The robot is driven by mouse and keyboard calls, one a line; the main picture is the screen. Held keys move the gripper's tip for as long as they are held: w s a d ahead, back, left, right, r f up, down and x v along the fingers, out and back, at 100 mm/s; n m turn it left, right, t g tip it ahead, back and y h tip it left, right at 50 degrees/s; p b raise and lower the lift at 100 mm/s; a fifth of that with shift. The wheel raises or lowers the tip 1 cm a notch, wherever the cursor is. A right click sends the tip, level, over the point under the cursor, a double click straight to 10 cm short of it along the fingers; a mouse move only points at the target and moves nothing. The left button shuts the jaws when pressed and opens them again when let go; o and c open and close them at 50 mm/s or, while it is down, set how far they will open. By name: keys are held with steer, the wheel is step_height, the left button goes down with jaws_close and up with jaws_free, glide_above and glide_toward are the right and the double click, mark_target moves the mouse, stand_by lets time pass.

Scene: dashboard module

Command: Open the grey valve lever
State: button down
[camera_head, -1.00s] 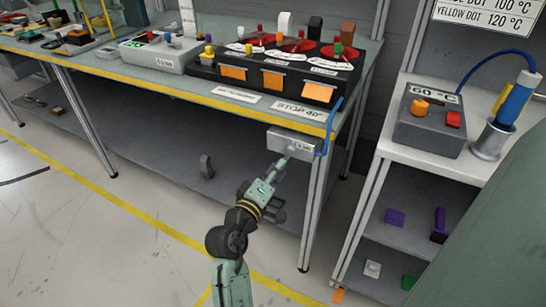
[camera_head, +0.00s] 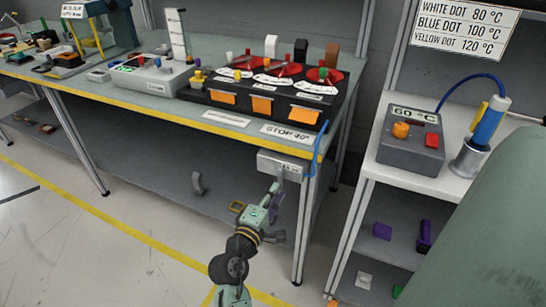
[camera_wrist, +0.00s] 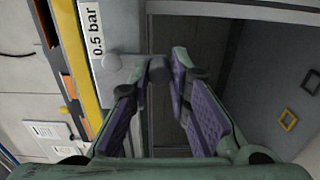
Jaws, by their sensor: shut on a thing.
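The valve is a light grey box (camera_head: 285,165) fixed under the bench's front edge, with a blue hose beside it. The wrist view shows its "0.5 bar" label (camera_wrist: 95,32) and a round grey boss. The grey valve lever (camera_wrist: 159,76) shows as a dark rounded end between my fingers. My gripper (camera_wrist: 170,66) is shut on this lever; it shows just below the box in the head view (camera_head: 275,188). The fingers hide part of the lever, and its exact angle is hard to tell.
The bench (camera_head: 120,94) above carries a black unit (camera_head: 262,95) and a "STOP 40" label (camera_head: 288,133). A bench leg stands close right of my gripper. A yellow square ring (camera_wrist: 288,120) lies on the lower shelf. A side table (camera_head: 445,180) stands at the right.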

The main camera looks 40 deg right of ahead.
steer(key=c, duration=1.5)
jaws_free()
